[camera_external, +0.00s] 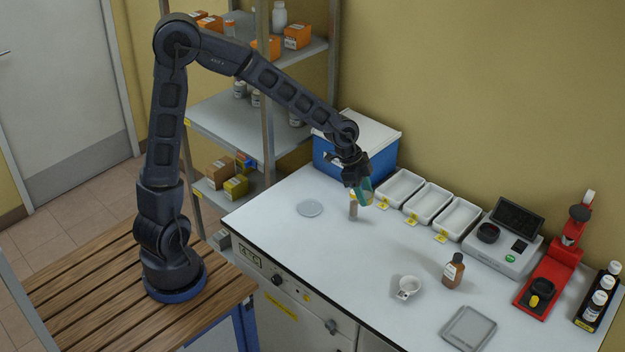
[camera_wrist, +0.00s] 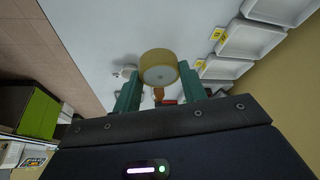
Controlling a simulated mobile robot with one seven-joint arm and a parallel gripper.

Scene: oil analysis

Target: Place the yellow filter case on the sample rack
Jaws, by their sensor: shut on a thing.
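The yellow filter case (camera_wrist: 159,67) is a short round cylinder with a pale flat end face, held between the green fingertips of my gripper (camera_wrist: 158,76) in the wrist view. In the external view, my gripper (camera_external: 362,190) points down over the left part of the white bench, and a bit of the case (camera_external: 369,198) shows at its fingertips. A narrow tan upright piece (camera_external: 353,207) shows just left of the fingers; I cannot tell what it is. A black rack (camera_external: 582,321) with several bottles stands at the far right; I cannot tell if it is the sample rack.
White trays (camera_external: 400,187) line the wall, beside a blue box (camera_external: 328,162). A brown bottle (camera_external: 453,271), white mug (camera_external: 409,287), grey tray (camera_external: 469,329), scale (camera_external: 503,252) and red stand (camera_external: 545,283) are on the right. The middle bench is free.

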